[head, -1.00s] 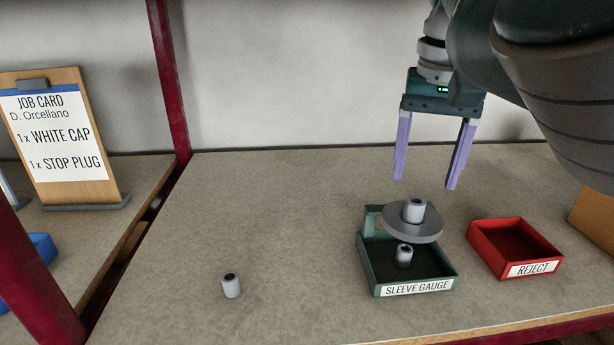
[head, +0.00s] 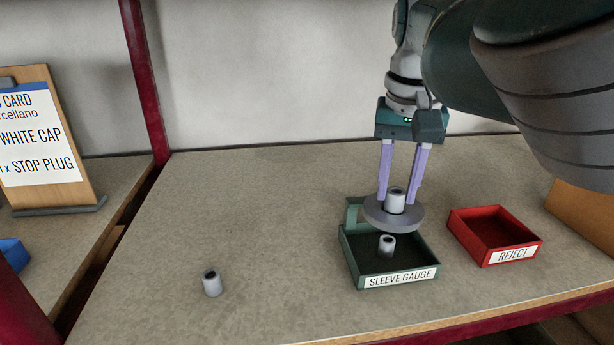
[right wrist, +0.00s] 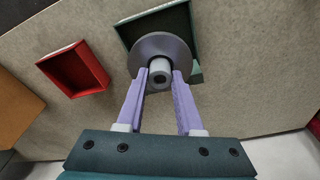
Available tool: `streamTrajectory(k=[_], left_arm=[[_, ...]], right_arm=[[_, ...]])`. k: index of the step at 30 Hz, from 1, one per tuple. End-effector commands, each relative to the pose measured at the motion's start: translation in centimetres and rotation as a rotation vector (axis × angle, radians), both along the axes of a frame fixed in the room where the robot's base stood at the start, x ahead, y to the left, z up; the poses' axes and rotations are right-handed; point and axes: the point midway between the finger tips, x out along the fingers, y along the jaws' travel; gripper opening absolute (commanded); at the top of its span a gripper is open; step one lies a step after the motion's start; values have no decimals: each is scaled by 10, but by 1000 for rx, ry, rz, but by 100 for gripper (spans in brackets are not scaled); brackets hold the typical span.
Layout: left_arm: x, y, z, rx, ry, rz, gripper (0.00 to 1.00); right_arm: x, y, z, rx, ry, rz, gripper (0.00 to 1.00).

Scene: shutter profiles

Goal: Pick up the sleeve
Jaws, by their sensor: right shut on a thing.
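My right gripper (head: 398,196) comes down from above and is shut on this sleeve. In the right wrist view the sleeve (right wrist: 160,72) shows end-on between the purple fingertips, above the disc (right wrist: 144,50). A second sleeve (head: 387,245) stands in the green tray labelled SLEEVE GAUGE (head: 400,279), below the disc. A third sleeve (head: 212,285) stands alone on the bench at the left. My left gripper is out of view.
A red REJECT tray (head: 510,257) stands just right of the green tray and looks empty. A brown box edge (head: 585,222) is at the far right. A job card board (head: 45,140) stands beyond the red post at the left. The bench middle left is clear.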

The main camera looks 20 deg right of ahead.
Motion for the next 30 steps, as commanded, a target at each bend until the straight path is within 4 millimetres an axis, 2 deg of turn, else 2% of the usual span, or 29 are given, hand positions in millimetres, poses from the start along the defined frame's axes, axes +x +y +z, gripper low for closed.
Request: streamTrajectory(k=[1, 7, 19, 23, 30], left_arm=[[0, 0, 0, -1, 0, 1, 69], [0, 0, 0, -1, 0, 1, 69], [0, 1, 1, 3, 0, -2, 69], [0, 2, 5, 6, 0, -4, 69], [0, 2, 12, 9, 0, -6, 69]], right_arm=[[0, 0, 0, 0, 0, 0, 23], [0, 0, 0, 0, 0, 0, 0], [0, 0, 3, -1, -1, 0, 0], [1, 0, 20, -1, -4, -2, 0], [1, -1, 70, -2, -4, 0, 0]])
